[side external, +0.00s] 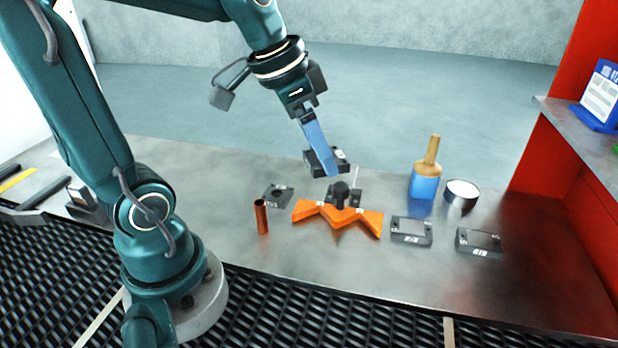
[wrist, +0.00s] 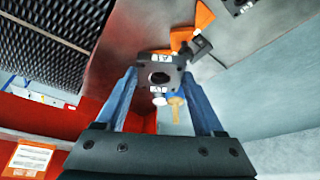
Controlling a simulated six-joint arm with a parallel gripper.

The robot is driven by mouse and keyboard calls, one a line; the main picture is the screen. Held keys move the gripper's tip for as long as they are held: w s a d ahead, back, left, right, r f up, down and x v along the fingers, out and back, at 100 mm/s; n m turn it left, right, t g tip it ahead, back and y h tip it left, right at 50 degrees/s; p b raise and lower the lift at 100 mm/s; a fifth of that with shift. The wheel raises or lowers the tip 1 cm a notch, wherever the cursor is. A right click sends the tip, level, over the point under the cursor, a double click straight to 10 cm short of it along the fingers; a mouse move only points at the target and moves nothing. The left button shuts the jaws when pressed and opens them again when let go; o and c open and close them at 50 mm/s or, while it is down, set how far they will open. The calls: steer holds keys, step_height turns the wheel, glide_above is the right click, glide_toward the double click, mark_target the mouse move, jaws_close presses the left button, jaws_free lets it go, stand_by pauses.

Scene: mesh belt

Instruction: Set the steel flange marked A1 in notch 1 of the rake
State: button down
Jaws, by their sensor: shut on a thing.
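A dark grey square flange with a round hole (wrist: 160,76) is between the two blue fingers of my gripper (wrist: 165,82) in the wrist view. Its white marking looks like A1, seen upside down. In the side view my gripper (side external: 325,172) holds this flange (side external: 341,156) in the air, above and behind the orange rake (side external: 370,220). The rake is a zigzag piece on the bench with small white marks too small to read. It also shows in the wrist view (wrist: 204,17). A dark part (side external: 341,196) stands at the rake's middle; I cannot tell what it is.
Another holed flange (side external: 279,194) lies left of the rake. Two marked dark blocks (side external: 411,231) (side external: 479,242) lie to its right. A copper tube (side external: 262,217) stands at front left. A blue brush (side external: 425,184) and a round tin (side external: 462,192) stand behind right.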

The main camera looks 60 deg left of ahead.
steer(key=m, duration=0.1)
steer(key=m+h, duration=0.1)
steer(key=shift+s+d+m, duration=0.1)
steer(key=shift+s+m, duration=0.15)
steer(key=shift+m, duration=0.05)
steer(key=m, duration=0.1)
steer(key=d+m+g+h, duration=0.1)
steer(key=m, duration=0.1)
steer(key=s+m, duration=0.1)
steer(key=m, duration=0.1)
steer(key=shift+d+f+h, duration=0.2)
steer(key=shift+f+h, duration=0.1)
steer(key=shift+f, duration=0.05)
steer(key=s+d+f+m+g+y, duration=0.1)
steer(key=s+d+f+m, duration=0.3)
steer(key=m, duration=0.4)
steer(key=s+d+f+m+g+y, duration=0.1)
steer(key=s+d+f+m+g, duration=0.2)
steer(key=s+d+m, duration=0.4)
steer(key=s+d+f+m+g+y, duration=0.1)
steer(key=s+d+f+m+g, duration=0.2)
steer(key=d+m, duration=0.6)
steer(key=shift+s+f+m+g+y, duration=0.2)
steer(key=shift+s+f+m, duration=0.25)
steer(key=shift+s, duration=0.25)
steer(key=shift+s+f+m+g+y, duration=0.1)
steer(key=shift+s+f+m+g, duration=0.1)
steer(key=shift+s+f+m, duration=0.4)
steer(key=shift+s+f, duration=0.1)
steer(key=shift+f, duration=1.7)
